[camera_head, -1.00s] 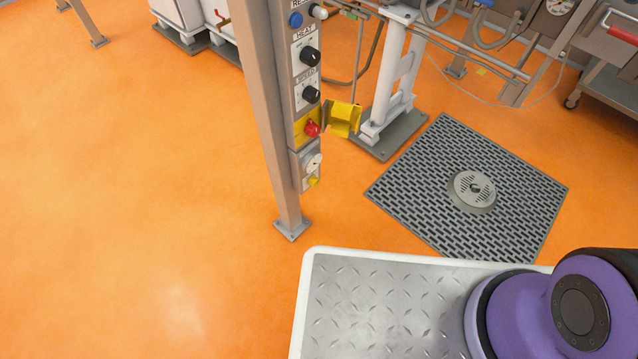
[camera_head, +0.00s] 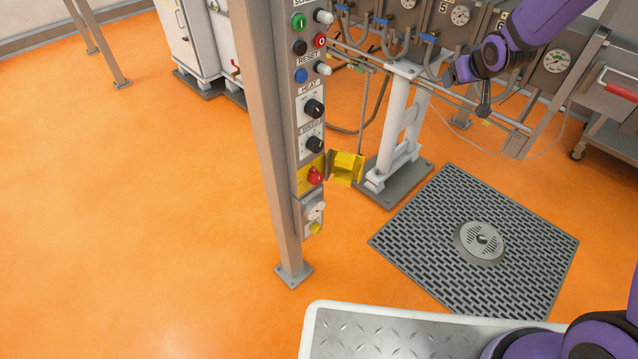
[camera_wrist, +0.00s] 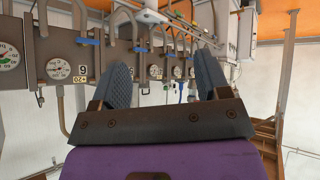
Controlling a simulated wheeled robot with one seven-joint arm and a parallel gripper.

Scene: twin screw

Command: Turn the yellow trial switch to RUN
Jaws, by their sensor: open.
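A control panel post stands at the centre of the head view. Near its lower end is a small yellow knob (camera_head: 315,229), just below a white round dial (camera_head: 315,210). This looks like the yellow trial switch, but its label and position cannot be read. Above it, a red button (camera_head: 316,176) sits on a yellow plate, with a yellow flap (camera_head: 347,168) standing out to the right. My gripper (camera_wrist: 162,62) is open and empty in the wrist view, facing gauges. In the head view the arm's end is at upper right, well away from the knob.
Above on the panel are the SPEED knob (camera_head: 314,144), HEAT knob (camera_head: 313,109) and several buttons. Pipes and gauges (camera_head: 460,15) lie behind my arm. A white pedestal (camera_head: 400,130) and a floor grate (camera_head: 475,240) stand to the right. The orange floor at left is clear.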

